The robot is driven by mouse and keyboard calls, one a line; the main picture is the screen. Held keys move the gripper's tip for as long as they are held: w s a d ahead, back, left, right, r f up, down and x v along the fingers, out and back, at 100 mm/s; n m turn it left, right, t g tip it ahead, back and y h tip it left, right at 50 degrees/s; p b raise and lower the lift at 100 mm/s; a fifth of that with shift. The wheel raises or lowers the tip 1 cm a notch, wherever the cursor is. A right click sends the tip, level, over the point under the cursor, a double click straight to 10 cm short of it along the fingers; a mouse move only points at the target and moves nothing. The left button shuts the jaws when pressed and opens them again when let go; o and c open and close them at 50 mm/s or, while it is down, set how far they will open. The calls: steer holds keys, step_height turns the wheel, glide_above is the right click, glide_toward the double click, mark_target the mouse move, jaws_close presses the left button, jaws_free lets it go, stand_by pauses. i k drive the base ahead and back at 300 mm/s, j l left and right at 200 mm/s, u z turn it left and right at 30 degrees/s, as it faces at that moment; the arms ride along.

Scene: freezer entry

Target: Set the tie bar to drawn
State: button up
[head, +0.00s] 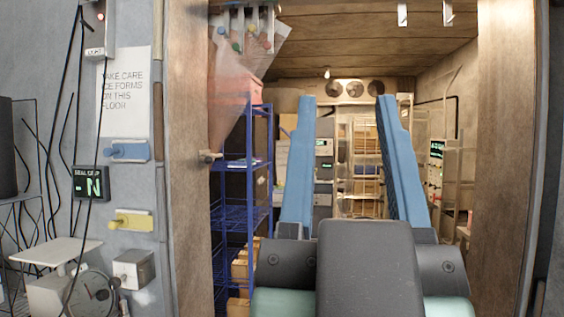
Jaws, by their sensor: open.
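My gripper (346,105) is open and empty, its two blue fingers pointing into the freezer doorway. A short pale bar with a dark end (210,156) sticks out from the left wooden jamb, just below the narrow end of the gathered translucent strip curtain (238,95). This looks like the tie bar, but no label shows. A blue lever (128,151) and a yellow lever (131,220) lie about level on the grey wall to the left. My gripper is right of all of these and touches none.
A blue shelf rack (245,205) with boxes stands inside on the left. Pale racks (358,160) and fans (354,88) are at the back. A seal-gap display (91,183) reads N. The right jamb (505,150) bounds the opening.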

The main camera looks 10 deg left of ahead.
mark_target(208, 160)
steer(key=i+j+u, duration=0.2)
steer(key=i+j, duration=0.15)
steer(key=i, duration=0.4)
steer(key=i+j+u, duration=0.2)
steer(key=i, duration=0.5)
steer(key=i+j+u, duration=0.2)
steer(key=i, duration=0.6)
steer(key=k+l, duration=0.05)
steer(key=l, duration=0.05)
